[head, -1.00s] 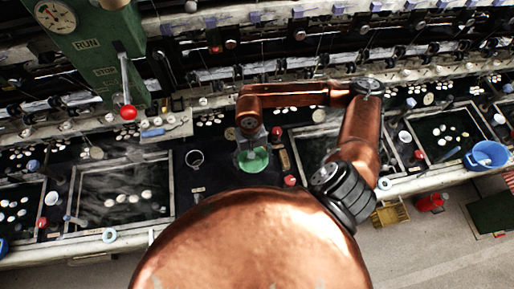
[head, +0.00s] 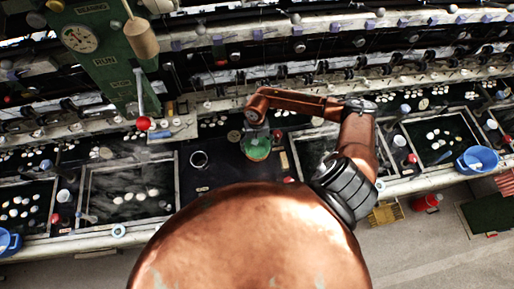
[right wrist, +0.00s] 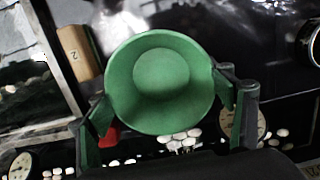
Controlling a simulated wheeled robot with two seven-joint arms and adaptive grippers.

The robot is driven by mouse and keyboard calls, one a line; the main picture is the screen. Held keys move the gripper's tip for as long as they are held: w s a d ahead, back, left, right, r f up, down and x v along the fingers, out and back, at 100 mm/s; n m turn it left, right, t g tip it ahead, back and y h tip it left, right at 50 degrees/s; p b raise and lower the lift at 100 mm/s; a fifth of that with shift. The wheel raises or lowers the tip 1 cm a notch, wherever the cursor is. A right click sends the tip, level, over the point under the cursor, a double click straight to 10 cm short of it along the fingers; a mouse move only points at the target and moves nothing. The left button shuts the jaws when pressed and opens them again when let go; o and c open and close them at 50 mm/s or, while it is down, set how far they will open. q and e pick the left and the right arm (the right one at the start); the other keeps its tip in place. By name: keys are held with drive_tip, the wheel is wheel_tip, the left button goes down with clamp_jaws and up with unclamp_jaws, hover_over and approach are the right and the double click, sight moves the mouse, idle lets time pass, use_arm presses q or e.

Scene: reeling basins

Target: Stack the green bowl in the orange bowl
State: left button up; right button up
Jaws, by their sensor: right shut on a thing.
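The green bowl (head: 257,149) is at the middle of the dark worktop in the head view. In the right wrist view the green bowl (right wrist: 160,80) fills the space between the two fingers, and I look down into its empty inside. My right gripper (head: 256,132) is shut on the green bowl. In the right wrist view its fingers (right wrist: 168,105) are on the left and right of the bowl. I cannot tell how high the bowl is above the worktop. I see no orange bowl in either view. My left gripper is not in view.
A round dark-rimmed cup (head: 199,160) stands left of the green bowl. A wooden block (head: 284,160) lies close on its right. Framed basins with white cocoons (head: 128,196) lie farther left. A blue bucket (head: 478,160) is at the right. A green gauge panel (head: 100,55) hangs upper left.

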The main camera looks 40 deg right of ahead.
sight(257, 148)
drive_tip(key=shift+w+d+f, duration=0.2)
drive_tip(key=shift+w+f, duration=0.2)
drive_tip(key=shift+f, duration=0.1)
wheel_tip(257, 148, down, 3)
drive_tip(key=shift+r+p, duration=0.1)
drive_tip(key=shift+p, duration=0.3)
drive_tip(key=shift+c, duration=0.2)
drive_tip(key=shift+s+f, duration=0.2)
drive_tip(key=shift+f, duration=0.3)
drive_tip(key=shift+c, duration=1)
drive_tip(key=shift+o, duration=0.3)
drive_tip(key=shift+w+f, duration=0.1)
drive_tip(key=o, duration=1.3)
drive_tip(key=shift+w+d+r, duration=0.15)
drive_tip(key=shift+w+r, duration=0.1)
drive_tip(key=shift+r, duration=0.2)
drive_tip(key=r+b, duration=0.1)
drive_tip(key=r, duration=0.2)
drive_tip(key=w+r+b, duration=0.1)
drive_tip(key=r, duration=0.2)
drive_tip(key=r+b, duration=0.1)
drive_tip(key=r, duration=0.3)
drive_tip(key=shift+w+d+r, duration=0.1)
drive_tip(key=shift+w+d, duration=0.05)
drive_tip(key=shift+d, duration=0.15)
drive_tip(key=shift+r+b, duration=0.3)
drive_tip(key=shift+r, duration=0.35)
